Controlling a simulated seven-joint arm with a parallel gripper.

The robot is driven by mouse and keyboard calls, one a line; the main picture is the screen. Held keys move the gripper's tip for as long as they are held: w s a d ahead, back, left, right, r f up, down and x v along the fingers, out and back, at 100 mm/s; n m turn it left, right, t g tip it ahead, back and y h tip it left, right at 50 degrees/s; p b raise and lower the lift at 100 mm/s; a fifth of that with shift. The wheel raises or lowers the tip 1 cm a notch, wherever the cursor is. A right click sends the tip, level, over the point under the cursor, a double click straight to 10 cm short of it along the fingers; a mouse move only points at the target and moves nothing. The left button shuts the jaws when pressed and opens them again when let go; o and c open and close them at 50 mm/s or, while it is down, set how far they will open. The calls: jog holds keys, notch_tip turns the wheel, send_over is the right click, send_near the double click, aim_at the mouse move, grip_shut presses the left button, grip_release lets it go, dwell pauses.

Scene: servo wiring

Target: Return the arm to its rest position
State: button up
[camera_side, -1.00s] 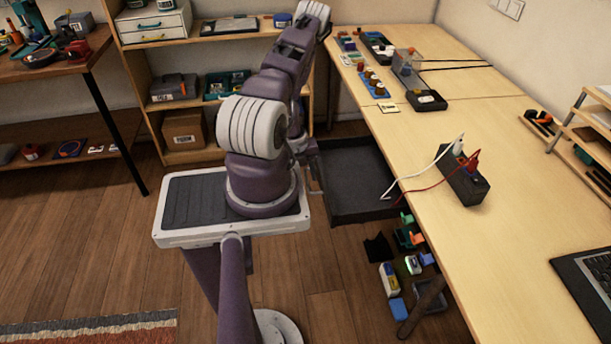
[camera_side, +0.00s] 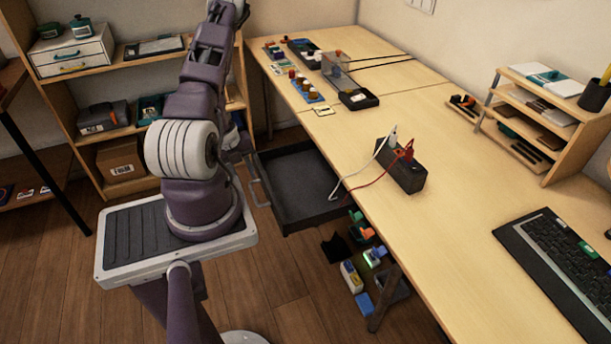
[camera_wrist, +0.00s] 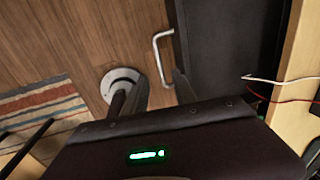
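My arm stands on its pedestal at the left of the side view, raised, with its upper end cut off by the top edge. My gripper is not visible in that view. In the wrist view, my gripper (camera_wrist: 163,93) shows two dark fingers apart, with floor visible between them and nothing held. It points down toward the floor and the front of the open drawer (camera_side: 288,205), whose handle (camera_wrist: 160,55) shows just beyond the fingertips in the picture. I cannot tell the height between them.
The table (camera_side: 385,225) is right of my arm. A black power block (camera_side: 403,176) on it has white and red cables hanging toward the drawer. Small items lie on the floor under the table. A shelf (camera_side: 85,90) stands behind my arm. A striped rug (camera_wrist: 45,105) lies on the floor.

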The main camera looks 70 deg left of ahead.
jog(key=w+a+r+n+y, duration=0.3)
jog(key=w+a+r, duration=0.1)
jog(key=w+r, duration=0.4)
jog(key=w+d+r+n+y, duration=0.1)
jog(key=w+d+r+n, duration=0.15)
jog(key=r, duration=0.45)
jog(key=w+d+r+n+t+y, duration=0.1)
jog(key=w+d+r+n, duration=0.2)
jog(key=r, duration=0.4)
jog(key=w+d+r+n+y, duration=0.1)
jog(key=w+d+r+n, duration=0.2)
jog(key=r, duration=0.4)
jog(key=s+d+r+n+t+h, duration=0.1)
jog(key=d+r+n, duration=0.1)
jog(key=d+r, duration=0.35)
jog(key=s+d+r+n+t, duration=0.1)
jog(key=d+r, duration=0.1)
jog(key=d, duration=0.7)
jog(key=s+d+r+n+h, duration=0.1)
jog(key=s+d+h, duration=0.1)
jog(key=s+d, duration=0.3)
jog(key=s+d+r+n+h, duration=0.1)
jog(key=s+d+n+h, duration=0.1)
jog(key=s+d, duration=0.4)
jog(key=d+h, duration=0.1)
jog(key=d, duration=0.4)
jog(key=shift+r+n, duration=0.15)
jog(key=shift+n, duration=0.1)
